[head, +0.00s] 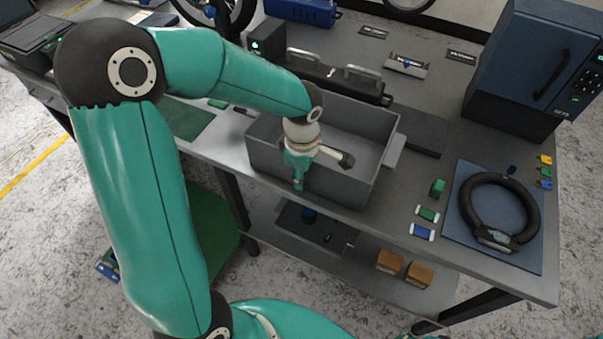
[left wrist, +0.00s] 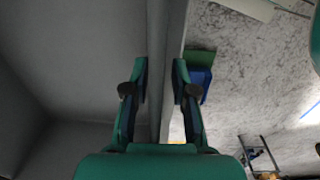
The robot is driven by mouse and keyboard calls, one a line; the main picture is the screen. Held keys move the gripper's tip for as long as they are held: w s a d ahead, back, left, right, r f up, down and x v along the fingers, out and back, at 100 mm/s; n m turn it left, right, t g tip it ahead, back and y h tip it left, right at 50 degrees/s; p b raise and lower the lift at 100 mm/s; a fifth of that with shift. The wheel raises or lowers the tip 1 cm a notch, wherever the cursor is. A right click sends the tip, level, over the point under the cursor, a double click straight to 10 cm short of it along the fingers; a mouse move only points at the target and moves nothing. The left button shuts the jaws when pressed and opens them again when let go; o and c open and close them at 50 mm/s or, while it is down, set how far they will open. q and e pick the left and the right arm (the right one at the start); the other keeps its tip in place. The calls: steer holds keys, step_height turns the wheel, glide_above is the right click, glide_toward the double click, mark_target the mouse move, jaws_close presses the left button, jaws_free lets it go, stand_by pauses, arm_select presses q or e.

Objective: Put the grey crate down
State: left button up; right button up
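The grey crate (head: 378,122) is an open box at the front middle of the workbench in the head view, with a handle on its right end. It looks level; I cannot tell whether its base touches the bench top. My left gripper (head: 299,178) comes from above onto its front wall. In the left wrist view, my left gripper's fingers (left wrist: 159,85) close on both sides of the crate wall (left wrist: 160,40), with the crate's inside to the left. The crate's underside is hidden. My right gripper is not in view.
A black case with metal handles (head: 335,75) stands close behind the crate. A blue cabinet (head: 520,65) stands back right. The lower shelf (head: 350,275) holds brown boxes.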

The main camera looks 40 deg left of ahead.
arm_select(q)
steer(key=shift+r, duration=0.1)
step_height(320, 180, up, 12)
steer(key=shift+s, duration=0.15)
stand_by(0.6)
stand_by(0.4)
